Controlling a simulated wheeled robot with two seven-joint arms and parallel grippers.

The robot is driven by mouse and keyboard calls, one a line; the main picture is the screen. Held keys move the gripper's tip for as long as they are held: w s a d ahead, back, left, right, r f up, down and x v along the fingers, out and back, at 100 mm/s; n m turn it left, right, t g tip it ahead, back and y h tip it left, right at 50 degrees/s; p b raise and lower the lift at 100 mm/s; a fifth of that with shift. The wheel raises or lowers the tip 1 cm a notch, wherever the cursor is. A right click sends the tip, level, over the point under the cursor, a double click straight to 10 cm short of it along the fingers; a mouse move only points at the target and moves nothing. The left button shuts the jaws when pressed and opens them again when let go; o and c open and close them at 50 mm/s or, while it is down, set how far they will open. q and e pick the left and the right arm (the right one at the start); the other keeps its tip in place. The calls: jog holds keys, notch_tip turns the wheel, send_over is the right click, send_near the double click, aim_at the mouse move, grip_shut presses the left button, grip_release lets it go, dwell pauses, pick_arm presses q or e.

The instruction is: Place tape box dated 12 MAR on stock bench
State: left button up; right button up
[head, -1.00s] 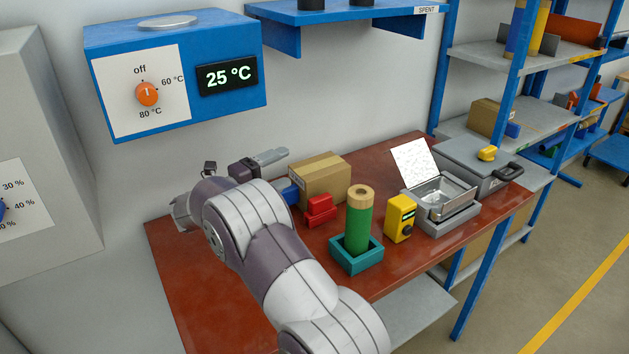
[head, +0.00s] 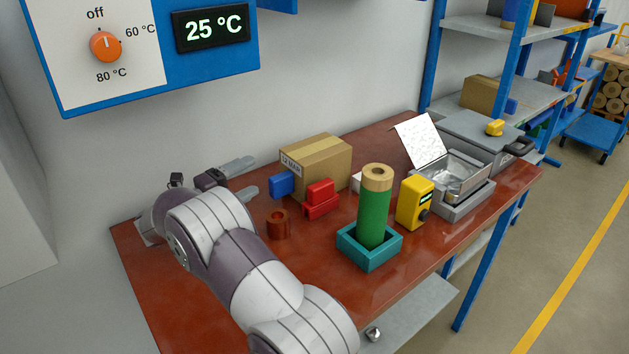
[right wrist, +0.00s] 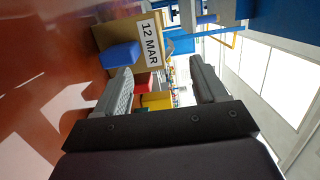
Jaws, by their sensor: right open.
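The cardboard tape box (head: 322,166) sits at the back of a red-brown bench (head: 190,290), its 12 MAR label on the end facing my right gripper. The label (right wrist: 150,43) reads clearly in the right wrist view, where the box (right wrist: 113,22) is at the upper left. A blue block (head: 282,184) is at the labelled end; I cannot tell whether it is attached. My right gripper (head: 246,178) is open and empty, left of the box and apart from it. Its two fingers (right wrist: 162,86) point towards the box. My left gripper is not in view. I cannot tell which bench is the stock bench.
Near the box are a red block (head: 320,198), a copper ring (head: 278,223), a green roll (head: 374,215) in a teal holder (head: 370,257), a yellow device (head: 415,203) and an open metal case (head: 455,190). A blue control box (head: 150,50) hangs above. Shelves (head: 510,95) stand right.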

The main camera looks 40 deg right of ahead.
send_near(272, 189)
jog(key=d, duration=0.3)
jog(key=shift+f, duration=0.1)
jog(key=shift+w+d+f, duration=0.1)
jog(key=shift+d+f, duration=0.05)
jog(key=shift+d, duration=0.2)
jog(key=d, duration=0.7)
jog(key=shift+w, duration=0.1)
jog(key=shift+a, duration=0.1)
jog(key=c, duration=1)
jog(key=shift+p, duration=0.3)
jog(key=shift+c, duration=0.9)
